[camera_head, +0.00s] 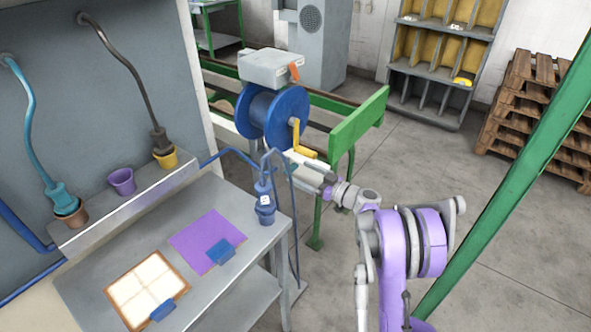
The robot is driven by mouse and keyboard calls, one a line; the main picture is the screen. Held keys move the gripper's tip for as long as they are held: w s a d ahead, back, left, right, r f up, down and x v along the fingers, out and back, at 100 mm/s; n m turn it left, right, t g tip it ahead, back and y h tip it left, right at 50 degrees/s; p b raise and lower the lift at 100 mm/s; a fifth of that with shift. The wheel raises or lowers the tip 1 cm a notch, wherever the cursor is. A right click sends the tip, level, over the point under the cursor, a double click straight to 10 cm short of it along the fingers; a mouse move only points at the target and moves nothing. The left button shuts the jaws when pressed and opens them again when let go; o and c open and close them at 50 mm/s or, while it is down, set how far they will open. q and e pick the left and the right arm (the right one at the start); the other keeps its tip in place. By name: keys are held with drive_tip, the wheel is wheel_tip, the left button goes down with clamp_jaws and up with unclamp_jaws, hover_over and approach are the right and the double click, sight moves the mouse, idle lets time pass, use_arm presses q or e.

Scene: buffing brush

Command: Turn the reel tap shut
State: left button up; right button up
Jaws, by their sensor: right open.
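A blue reel (268,112) stands on the green-framed bench at the upper middle. A yellow crank-shaped handle (296,134) is on its right side. A grey box (268,67) sits above the reel, with a small orange lever (294,72) on its right end. I cannot tell for certain which of these handles is the reel tap. My right gripper (303,163) is open, its fingers pointing left just below the yellow handle. Whether it touches the handle is unclear. My left gripper is out of view.
A grey worktable (105,262) at the lower left holds a purple mat (197,240), a tiled tray (128,303) and a blue hose nozzle in a cup (264,205). A green post (515,170) slants across the right. Open floor (440,150) lies beyond my right arm.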

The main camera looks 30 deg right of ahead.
sight(294, 170)
drive_tip(key=shift+x, duration=1.5)
drive_tip(key=shift+c, duration=0.3)
drive_tip(key=c, duration=1.3)
drive_tip(key=shift+o, duration=0.2)
